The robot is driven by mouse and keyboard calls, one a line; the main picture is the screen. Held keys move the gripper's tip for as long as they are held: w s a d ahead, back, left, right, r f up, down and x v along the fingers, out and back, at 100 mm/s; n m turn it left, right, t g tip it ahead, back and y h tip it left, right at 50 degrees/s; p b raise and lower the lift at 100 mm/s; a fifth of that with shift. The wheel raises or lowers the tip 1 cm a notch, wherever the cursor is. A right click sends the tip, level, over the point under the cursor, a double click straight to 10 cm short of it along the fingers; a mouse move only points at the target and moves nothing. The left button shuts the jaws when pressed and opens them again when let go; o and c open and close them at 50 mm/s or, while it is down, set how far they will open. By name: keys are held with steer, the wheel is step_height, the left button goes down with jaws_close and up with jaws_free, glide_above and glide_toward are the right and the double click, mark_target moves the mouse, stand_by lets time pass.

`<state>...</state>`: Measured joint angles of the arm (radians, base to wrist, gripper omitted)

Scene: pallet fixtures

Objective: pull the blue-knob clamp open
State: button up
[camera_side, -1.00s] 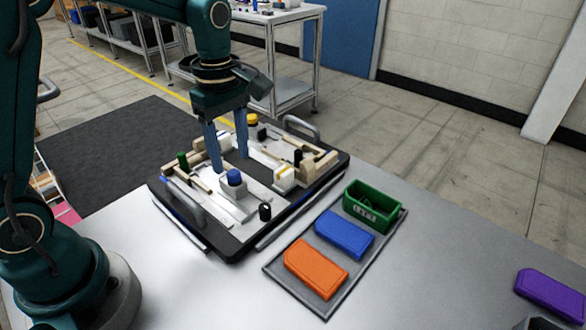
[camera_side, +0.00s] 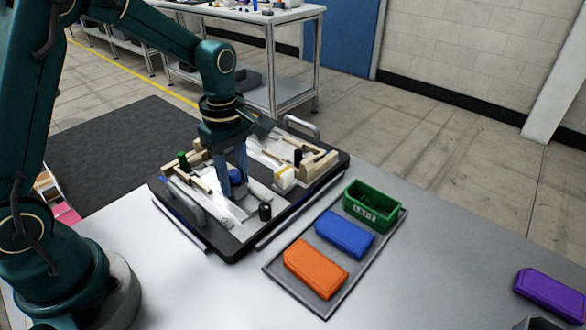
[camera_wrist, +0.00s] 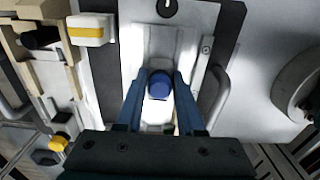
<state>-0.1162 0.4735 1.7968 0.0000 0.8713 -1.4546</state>
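The blue knob (camera_side: 236,176) stands on a pale clamp on the black pallet (camera_side: 228,247). It shows from above in the wrist view (camera_wrist: 159,84). My gripper (camera_side: 234,183) is down at the knob, with one blue finger on each side of it. In the wrist view my gripper (camera_wrist: 160,78) has its fingertips against the knob's sides, with no clear gap. The fingers hide part of the knob in the side view. Much of the pale clamp body is behind the fingers.
A green knob (camera_side: 183,160), black knobs (camera_side: 265,211) and a yellow-striped white block (camera_side: 284,178) stand around on the pallet. Metal handles (camera_side: 184,204) rise at its edges. A grey tray (camera_side: 325,309) at right holds orange, blue and green bins.

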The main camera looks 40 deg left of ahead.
jaws_close()
steer(key=shift+d, duration=1.45)
steer(key=o, duration=0.9)
jaws_free()
steer(key=shift+c, duration=0.2)
steer(key=shift+r, duration=0.1)
step_height(320, 180, up, 8)
